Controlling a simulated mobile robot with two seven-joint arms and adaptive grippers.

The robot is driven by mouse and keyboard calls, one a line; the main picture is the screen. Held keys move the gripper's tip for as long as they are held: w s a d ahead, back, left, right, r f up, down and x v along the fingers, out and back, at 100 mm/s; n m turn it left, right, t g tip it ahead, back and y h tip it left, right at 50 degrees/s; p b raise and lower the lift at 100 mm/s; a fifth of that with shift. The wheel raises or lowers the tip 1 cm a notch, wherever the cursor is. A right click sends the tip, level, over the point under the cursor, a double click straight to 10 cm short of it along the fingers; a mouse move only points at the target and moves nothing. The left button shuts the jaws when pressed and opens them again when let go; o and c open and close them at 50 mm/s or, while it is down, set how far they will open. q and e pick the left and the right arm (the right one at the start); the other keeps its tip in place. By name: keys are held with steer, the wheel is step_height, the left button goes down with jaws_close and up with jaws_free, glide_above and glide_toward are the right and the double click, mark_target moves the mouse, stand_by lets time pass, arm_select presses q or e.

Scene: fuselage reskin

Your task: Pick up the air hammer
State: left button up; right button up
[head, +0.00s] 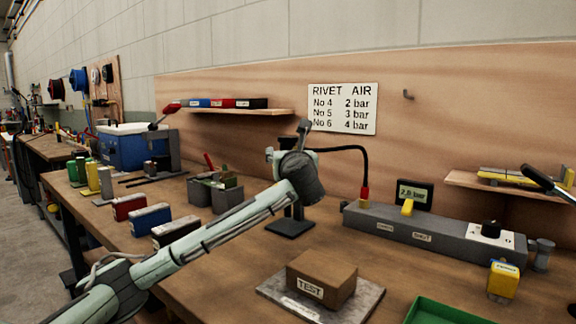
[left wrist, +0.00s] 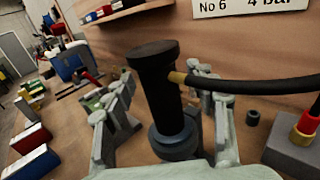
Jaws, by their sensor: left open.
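The air hammer is a black upright cylinder (left wrist: 158,85) with a wider cap and a brass fitting at its side, where a black hose joins. In the head view it is mostly hidden behind my left wrist, with a dark stand base (head: 290,229) showing below. My left gripper (left wrist: 160,104) is open, with one finger on each side of the cylinder. I cannot tell whether either finger touches it. In the head view the left gripper (head: 303,132) is at the stand, partly hidden by its own wrist. My right gripper cannot be made out.
A brown TEST block (head: 322,277) lies on a grey plate in front. A long grey air unit (head: 425,232) with a gauge stands to the right. Grey blocks (head: 214,192) and coloured boxes (head: 151,218) stand to the left.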

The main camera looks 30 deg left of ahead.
arm_select(q)
steer(key=shift+c, duration=1.4)
steer(key=c, duration=0.9)
steer(key=shift+r, duration=0.2)
jaws_close()
arm_select(e)
steer(key=shift+r, duration=0.1)
steer(key=shift+a, duration=0.1)
